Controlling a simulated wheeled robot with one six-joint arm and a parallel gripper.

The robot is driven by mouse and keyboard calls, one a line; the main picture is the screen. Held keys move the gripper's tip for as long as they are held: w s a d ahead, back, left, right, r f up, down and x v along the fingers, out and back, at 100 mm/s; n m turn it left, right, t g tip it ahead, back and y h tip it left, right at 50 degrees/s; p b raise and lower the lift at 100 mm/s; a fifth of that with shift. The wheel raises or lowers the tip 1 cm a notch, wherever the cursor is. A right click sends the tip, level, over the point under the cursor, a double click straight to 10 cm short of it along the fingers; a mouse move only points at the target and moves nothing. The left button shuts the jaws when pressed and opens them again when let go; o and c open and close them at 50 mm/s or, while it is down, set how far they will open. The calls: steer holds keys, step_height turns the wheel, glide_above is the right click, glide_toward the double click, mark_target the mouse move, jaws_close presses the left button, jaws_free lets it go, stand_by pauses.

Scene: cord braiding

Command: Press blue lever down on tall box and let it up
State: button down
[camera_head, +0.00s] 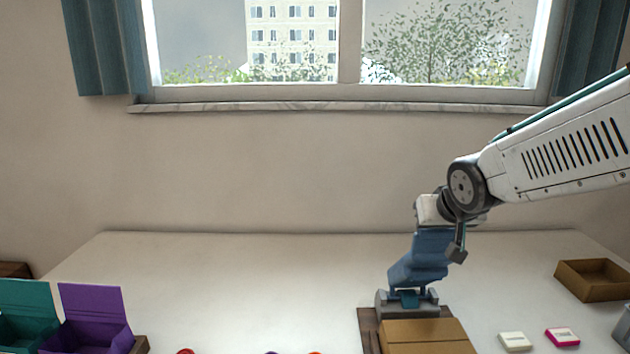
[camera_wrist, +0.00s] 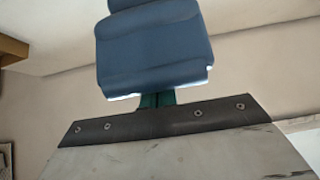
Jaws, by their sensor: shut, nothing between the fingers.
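My gripper (camera_head: 407,289) hangs at the end of the arm with its blue segment pointing down, shut and empty. Right below it is a grey fixture (camera_head: 381,305) with upright ends. A small teal-blue piece (camera_head: 408,299), possibly the lever, sits between those ends. In the wrist view a large blue block (camera_wrist: 155,48) reaches down to a dark green stub (camera_wrist: 156,99) behind a dark screwed strip (camera_wrist: 160,120). I cannot tell contact or how far down the lever is. A brown box (camera_head: 428,336) stands in front; I cannot tell if it is the tall box.
A teal open box (camera_head: 25,305) and a purple one (camera_head: 95,310) stand at left. A brown tray (camera_head: 592,280), a white block (camera_head: 514,341) and a pink block (camera_head: 562,336) lie at right. The tabletop (camera_head: 250,275) is clear at middle left.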

steer(key=shift+s+f, duration=0.25)
steer(key=shift+s, duration=0.3)
steer(key=shift+s+f, duration=0.2)
steer(key=shift+s, duration=0.35)
steer(key=shift+s+f, duration=0.6)
steer(key=shift+s, duration=0.4)
steer(key=shift+s+f, duration=0.6)
steer(key=shift+s, duration=0.35)
steer(key=s+r, duration=0.2)
steer(key=r, duration=0.5)
steer(key=s+r, duration=0.3)
steer(key=r, duration=0.5)
